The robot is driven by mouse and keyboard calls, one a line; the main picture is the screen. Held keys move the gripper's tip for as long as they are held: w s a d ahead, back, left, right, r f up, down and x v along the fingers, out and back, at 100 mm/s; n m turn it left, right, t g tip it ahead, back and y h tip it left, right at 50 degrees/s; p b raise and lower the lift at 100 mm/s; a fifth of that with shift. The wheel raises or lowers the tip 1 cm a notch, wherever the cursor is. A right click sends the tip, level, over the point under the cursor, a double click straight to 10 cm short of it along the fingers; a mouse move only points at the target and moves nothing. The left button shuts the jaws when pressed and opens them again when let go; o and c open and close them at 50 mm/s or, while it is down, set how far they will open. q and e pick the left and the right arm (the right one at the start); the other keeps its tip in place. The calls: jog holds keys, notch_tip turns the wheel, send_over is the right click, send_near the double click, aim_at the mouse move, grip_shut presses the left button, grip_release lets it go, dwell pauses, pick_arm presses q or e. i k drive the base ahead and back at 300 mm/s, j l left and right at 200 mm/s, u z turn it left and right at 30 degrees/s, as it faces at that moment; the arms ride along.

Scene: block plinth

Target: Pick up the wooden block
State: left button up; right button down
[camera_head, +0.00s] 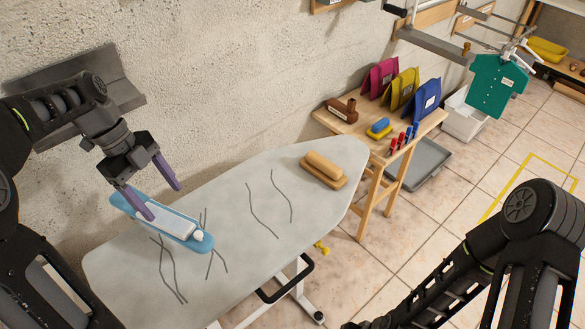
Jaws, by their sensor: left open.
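A light wooden block (325,164) with a rounded top sits on a flat wooden base (311,171) at the far right end of the grey ironing board (240,210). My left gripper (164,202) is open and empty, its two purple fingers apart and pointing down. I cannot tell whether the fingers touch that object. My right arm shows at the lower right, but its gripper is out of frame.
A small wooden table (349,127) behind the board holds a brown wooden piece (342,109), a blue and yellow sponge-like item (379,128), red and blue small items and colored pouches (402,89). A textured wall runs behind the board. The board's middle is clear apart from dark crease lines.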

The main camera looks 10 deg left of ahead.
aim_at(332, 174)
jog(key=i+l+z, duration=0.2)
jog(key=z, duration=0.15)
jog(key=i+l+z, duration=0.2)
jog(key=l+z, duration=0.2)
